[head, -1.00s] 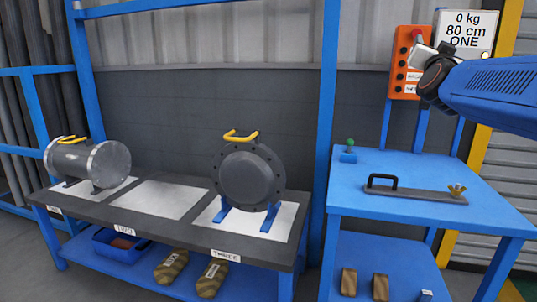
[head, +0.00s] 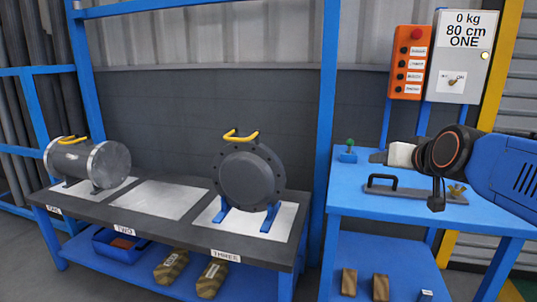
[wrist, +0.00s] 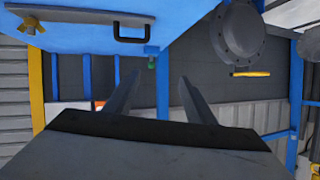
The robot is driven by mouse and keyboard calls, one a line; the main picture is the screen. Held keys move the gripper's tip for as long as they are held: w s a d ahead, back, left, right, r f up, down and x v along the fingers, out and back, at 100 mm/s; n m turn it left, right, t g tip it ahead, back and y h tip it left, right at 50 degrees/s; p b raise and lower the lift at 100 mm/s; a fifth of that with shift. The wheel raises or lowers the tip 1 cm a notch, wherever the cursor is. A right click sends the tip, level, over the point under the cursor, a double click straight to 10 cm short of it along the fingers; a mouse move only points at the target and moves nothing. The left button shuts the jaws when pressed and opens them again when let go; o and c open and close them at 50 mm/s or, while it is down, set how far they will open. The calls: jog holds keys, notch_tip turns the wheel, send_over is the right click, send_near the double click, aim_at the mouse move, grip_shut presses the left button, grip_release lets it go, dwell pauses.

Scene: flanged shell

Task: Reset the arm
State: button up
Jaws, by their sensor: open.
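My arm reaches in from the right in the head view. My gripper (head: 386,156) is a light tip left of the dark wrist, held over the blue table (head: 440,222) at the right. In the wrist view, which appears upside down, my gripper (wrist: 157,95) shows two dark fingers spread apart with nothing between them. It touches nothing that I can see.
A grey bar with black handle (head: 395,188) and brass wing nut lies below my gripper; a green-knobbed piece (head: 349,152) stands left. A dark flanged shell (head: 250,178) and grey flanged cylinder (head: 90,162) sit on the left bench. An orange button box (head: 409,62) hangs behind.

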jog(key=s+a+f+n+g, duration=0.1)
jog(key=s+f+g, duration=0.7)
jog(key=s+f, duration=1.5)
jog(key=shift+s+a+f+n, duration=0.15)
jog(key=shift+s+a+n, duration=0.1)
jog(key=shift+s+n, duration=0.2)
